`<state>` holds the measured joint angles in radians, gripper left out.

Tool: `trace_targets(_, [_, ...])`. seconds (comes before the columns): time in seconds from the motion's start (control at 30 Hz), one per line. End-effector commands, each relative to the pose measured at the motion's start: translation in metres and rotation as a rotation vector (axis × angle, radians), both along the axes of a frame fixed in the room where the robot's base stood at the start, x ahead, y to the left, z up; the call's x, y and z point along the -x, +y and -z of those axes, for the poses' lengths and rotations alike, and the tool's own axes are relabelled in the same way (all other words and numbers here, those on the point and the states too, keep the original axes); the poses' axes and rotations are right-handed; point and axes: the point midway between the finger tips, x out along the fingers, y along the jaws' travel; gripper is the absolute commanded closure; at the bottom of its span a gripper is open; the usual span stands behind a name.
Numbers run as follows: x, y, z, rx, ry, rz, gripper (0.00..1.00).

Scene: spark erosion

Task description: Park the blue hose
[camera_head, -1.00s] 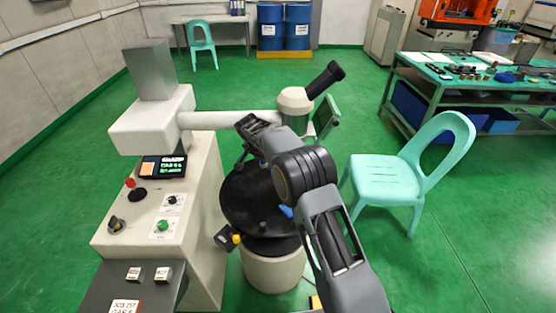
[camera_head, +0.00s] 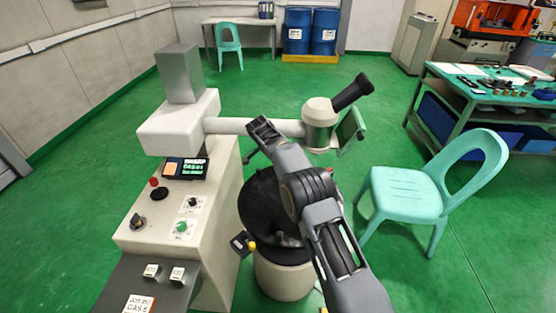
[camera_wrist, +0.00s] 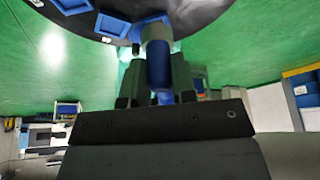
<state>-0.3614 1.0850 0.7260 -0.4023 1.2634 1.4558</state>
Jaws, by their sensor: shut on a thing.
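The blue hose (camera_wrist: 158,60) shows in the wrist view as a thick blue cylinder with a narrower blue part below it. My gripper (camera_wrist: 157,84) is shut on the narrower part, one dark finger on each side. The cylinder's upper end lies in front of the rim of a dark round plate (camera_wrist: 210,12) with blue square pieces on it; I cannot tell whether they touch. In the head view, the arm hides the hose, and the fingertips cannot be made out.
In the head view, a white machine (camera_head: 185,215) with a control panel stands left of my arm. Its horizontal tube carries an eyepiece head (camera_head: 320,115). A black round table (camera_head: 262,195) on a pale base is below the arm.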

Motion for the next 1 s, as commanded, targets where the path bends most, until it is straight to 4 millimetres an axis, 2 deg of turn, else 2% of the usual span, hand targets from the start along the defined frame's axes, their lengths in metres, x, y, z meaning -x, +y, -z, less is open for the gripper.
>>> trace_targets(0.23, [-0.001,-0.001,-0.001,-0.002,-0.001,0.0,1.0])
trace_targets(0.27, [-0.001,-0.001,-0.001,-0.002,-0.001,0.0,0.73])
trace_targets(0.5, [0.0,-0.001,0.0,-0.001,-0.001,0.0,0.5])
trace_targets(0.8, [0.0,0.0,-0.003,-0.001,-0.001,0.0,0.49])
trace_targets(1.0, [0.005,0.009,-0.026,-0.003,-0.004,-0.001,0.49])
